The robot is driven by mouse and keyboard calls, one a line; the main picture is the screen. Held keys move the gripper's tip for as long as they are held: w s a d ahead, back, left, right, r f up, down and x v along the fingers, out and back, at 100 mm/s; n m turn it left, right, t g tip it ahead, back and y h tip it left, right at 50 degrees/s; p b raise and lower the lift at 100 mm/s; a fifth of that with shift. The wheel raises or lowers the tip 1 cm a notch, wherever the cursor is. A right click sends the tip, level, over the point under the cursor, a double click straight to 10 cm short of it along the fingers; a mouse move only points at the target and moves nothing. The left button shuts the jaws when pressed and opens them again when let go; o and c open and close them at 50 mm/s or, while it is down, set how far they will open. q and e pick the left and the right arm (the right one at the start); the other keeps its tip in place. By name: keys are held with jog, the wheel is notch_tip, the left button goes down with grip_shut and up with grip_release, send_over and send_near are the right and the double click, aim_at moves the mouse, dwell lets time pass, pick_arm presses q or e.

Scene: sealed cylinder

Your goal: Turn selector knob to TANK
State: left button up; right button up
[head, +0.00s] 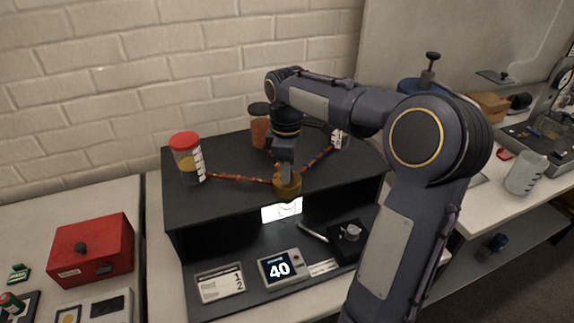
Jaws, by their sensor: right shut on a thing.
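The selector knob (289,188) is a brass-coloured round body at the front edge of the black cabinet's top, where reddish tubes meet. My right gripper (286,172) reaches down onto it from above and is shut on it; the fingers and arm hide much of its top, so I cannot read which way it points. Another tube (318,160) runs back right towards a white-labelled part (338,139). I cannot read a TANK label. My left gripper is not in view.
A black cabinet (225,208) carries the jars and tubes. An orange-brown jar (259,130) stands behind my wrist. A red box (92,248) sits left; a beaker (524,174) right.

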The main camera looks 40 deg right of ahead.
jog(key=m+p, duration=0.1)
jog(key=m, duration=0.3)
jog(key=shift+r+m+p, duration=0.1)
jog(key=shift+m+p, duration=0.2)
jog(key=shift+p, duration=0.05)
jog(key=shift+m+p, duration=0.7)
jog(key=shift+m, duration=1.8)
jog(key=o, duration=1)
notch_tip(320, 180, up, 8)
jog(key=shift+f, duration=0.15)
